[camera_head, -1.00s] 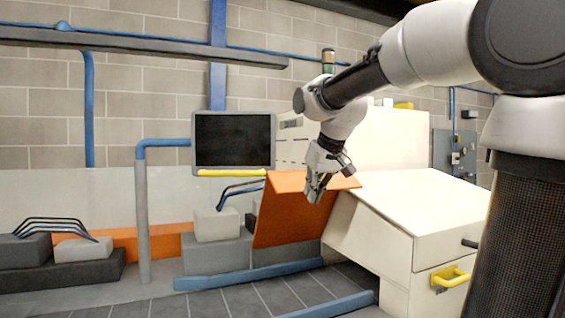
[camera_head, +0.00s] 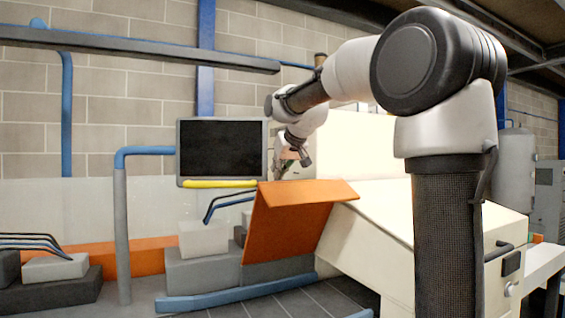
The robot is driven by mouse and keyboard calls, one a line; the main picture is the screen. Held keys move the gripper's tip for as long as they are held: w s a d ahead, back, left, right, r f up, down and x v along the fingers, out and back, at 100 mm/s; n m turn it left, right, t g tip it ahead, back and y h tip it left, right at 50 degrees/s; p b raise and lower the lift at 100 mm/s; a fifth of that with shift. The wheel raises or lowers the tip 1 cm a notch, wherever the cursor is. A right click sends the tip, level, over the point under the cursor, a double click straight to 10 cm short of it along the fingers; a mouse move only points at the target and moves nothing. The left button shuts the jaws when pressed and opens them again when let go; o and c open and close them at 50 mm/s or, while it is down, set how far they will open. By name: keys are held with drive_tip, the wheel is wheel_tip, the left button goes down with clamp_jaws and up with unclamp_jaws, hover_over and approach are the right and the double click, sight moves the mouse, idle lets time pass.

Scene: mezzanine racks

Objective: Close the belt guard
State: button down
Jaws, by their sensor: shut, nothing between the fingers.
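The orange belt guard (camera_head: 289,224) is a bent panel that stands tilted at the left end of the cream machine (camera_head: 360,230). Its front face leans down to the left, and its upper flap points right. My gripper (camera_head: 280,173) is shut and empty. It points down just above and behind the guard's top edge as seen here. I cannot tell whether it touches the guard. My arm covers part of the machine.
A dark monitor (camera_head: 221,148) with a yellow bar below it stands just left of my gripper, on a blue and grey post (camera_head: 122,220). Grey blocks (camera_head: 203,255) and a blue floor rail (camera_head: 235,293) lie left of the guard. Tiled floor shows in front.

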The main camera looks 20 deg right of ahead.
drive_tip(key=shift+w+f, duration=0.35)
drive_tip(key=shift+s, duration=0.1)
